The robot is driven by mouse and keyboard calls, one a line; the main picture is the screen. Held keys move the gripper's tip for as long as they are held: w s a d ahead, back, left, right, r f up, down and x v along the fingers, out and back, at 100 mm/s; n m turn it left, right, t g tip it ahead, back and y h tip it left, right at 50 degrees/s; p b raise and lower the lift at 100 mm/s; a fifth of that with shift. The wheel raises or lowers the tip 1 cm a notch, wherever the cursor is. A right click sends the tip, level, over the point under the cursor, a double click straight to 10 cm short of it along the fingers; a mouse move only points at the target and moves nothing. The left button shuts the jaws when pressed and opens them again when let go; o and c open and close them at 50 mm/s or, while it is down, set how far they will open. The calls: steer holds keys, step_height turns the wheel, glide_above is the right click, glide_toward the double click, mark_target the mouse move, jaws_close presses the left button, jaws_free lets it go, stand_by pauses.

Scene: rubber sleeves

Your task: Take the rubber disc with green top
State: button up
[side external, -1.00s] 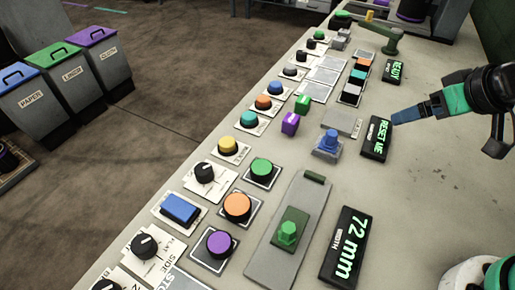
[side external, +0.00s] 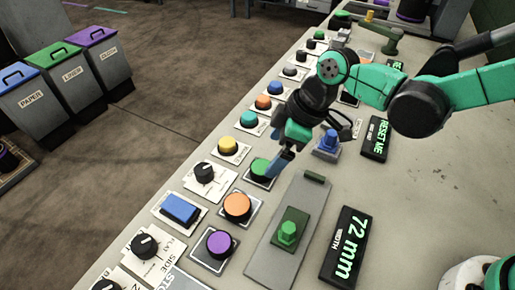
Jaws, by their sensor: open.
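The rubber disc with the green top (side external: 257,168) sits on its dark square plate among the discs on the grey bench. My gripper (side external: 273,174) points down at the disc's right edge, with its blue fingers overlapping that side of the disc in the picture. The jaws are open. I cannot tell whether a finger touches the disc, and its right part is hidden behind the gripper.
An orange disc (side external: 237,206) and a purple disc (side external: 219,243) sit nearer the camera, and a yellow disc (side external: 228,145) to the upper left. A black knob (side external: 204,172) is at left. A grey slider plate with a green knob (side external: 288,232) lies to the lower right.

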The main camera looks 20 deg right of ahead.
mark_target(262, 167)
steer(key=shift+x, duration=2.75)
steer(key=c, duration=1.3)
